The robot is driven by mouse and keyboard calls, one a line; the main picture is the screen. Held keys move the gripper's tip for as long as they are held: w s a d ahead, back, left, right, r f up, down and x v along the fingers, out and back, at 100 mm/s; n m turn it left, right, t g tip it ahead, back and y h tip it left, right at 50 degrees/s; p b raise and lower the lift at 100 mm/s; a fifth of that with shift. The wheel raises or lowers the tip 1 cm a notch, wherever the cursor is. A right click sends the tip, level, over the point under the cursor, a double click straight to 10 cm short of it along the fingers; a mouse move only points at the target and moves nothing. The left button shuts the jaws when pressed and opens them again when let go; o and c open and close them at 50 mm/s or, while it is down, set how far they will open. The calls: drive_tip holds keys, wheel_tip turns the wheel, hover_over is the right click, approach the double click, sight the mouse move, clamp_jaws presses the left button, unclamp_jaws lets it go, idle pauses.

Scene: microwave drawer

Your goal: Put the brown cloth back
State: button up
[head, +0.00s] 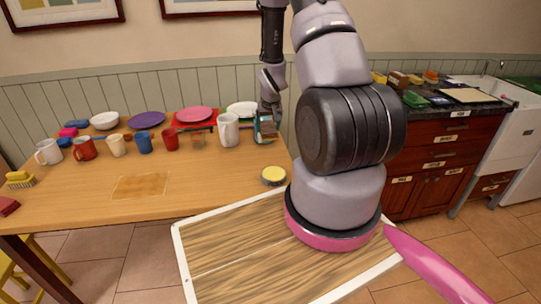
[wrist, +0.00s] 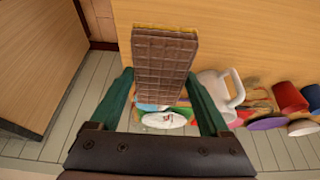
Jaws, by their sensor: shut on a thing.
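My gripper (head: 266,128) is over the right end of the wooden table, beside the white pitcher. In the wrist view, its green fingers (wrist: 160,88) are shut on a brown, grid-patterned folded piece with a yellowish edge, which I take as the brown cloth (wrist: 165,65). The cloth sticks out past the fingertips. In the head view it is small and mostly hidden by the gripper. I cannot tell from these views how far it is above the tabletop.
The table (head: 75,205) holds several mugs, plates and a white pitcher (head: 228,130) close left of my gripper. A flat tan rectangle (head: 140,186) lies at its front. A round yellow-topped tin (head: 273,176) is near the right edge. A counter with drawers (head: 445,150) stands right.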

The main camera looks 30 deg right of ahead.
sight(267, 159)
wheel_tip(267, 159, down, 12)
drive_tip(key=shift+a+f, duration=0.1)
drive_tip(key=shift+f, duration=0.15)
idle(0.3)
drive_tip(key=shift+f, duration=0.2)
drive_tip(key=o, duration=1)
drive_tip(key=shift+r, duration=0.15)
